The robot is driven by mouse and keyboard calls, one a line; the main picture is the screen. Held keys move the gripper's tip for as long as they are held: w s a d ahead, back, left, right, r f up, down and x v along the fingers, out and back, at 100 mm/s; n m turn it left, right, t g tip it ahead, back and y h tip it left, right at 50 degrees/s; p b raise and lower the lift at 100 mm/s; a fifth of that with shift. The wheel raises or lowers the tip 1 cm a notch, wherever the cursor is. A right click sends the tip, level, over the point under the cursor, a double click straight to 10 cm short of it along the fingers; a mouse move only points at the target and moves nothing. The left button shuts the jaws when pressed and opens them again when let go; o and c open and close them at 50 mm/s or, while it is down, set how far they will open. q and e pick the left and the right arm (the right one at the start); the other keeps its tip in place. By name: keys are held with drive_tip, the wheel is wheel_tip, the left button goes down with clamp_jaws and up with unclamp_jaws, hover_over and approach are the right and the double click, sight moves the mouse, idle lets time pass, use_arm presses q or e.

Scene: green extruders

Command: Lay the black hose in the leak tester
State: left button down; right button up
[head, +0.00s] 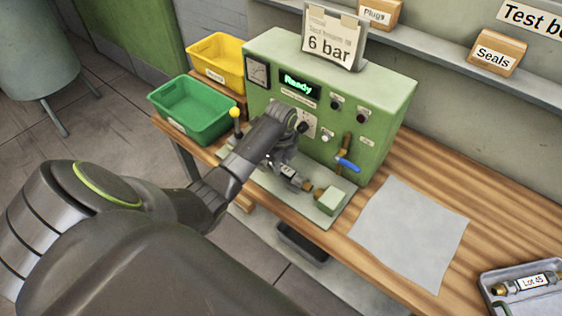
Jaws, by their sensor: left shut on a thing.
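The leak tester (390,108) is a green box with a lit "Ready" display, a gauge and a blue-handled lever, on the wooden bench. A flat green plate with a green end block (331,201) sits at its front. My left gripper (284,168) is low over this plate and shut on the black hose (296,180). A small pale label and a brass end facing the block show on the hose. The brass end is close to the block; I cannot tell whether they touch. The gripper and forearm hide the hose's other end. My right gripper is out of view.
A green bin (195,108) and a yellow bin (217,60) stand left of the tester. A yellow-knobbed lever (236,115) is beside my wrist. A grey sheet (410,232) lies right on the bench. A metal tray (525,270) holds a brass-ended part labelled "Lot 45".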

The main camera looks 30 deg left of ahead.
use_arm(q)
drive_tip(key=shift+f, duration=0.1)
drive_tip(key=c, duration=1.1)
unclamp_jaws()
drive_tip(key=shift+c, duration=0.2)
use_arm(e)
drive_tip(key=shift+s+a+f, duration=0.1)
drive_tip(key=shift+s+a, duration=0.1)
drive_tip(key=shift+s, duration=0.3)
use_arm(q)
wheel_tip(320, 180, up, 7)
drive_tip(key=shift+w+r+b, duration=0.1)
drive_tip(key=shift+b, duration=0.75)
drive_tip(key=shift+r+p, duration=2.4)
drive_tip(key=shift+r, duration=0.15)
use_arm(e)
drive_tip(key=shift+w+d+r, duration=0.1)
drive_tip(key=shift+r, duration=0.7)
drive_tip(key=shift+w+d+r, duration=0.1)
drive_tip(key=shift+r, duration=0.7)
use_arm(q)
drive_tip(key=shift+f, duration=0.1)
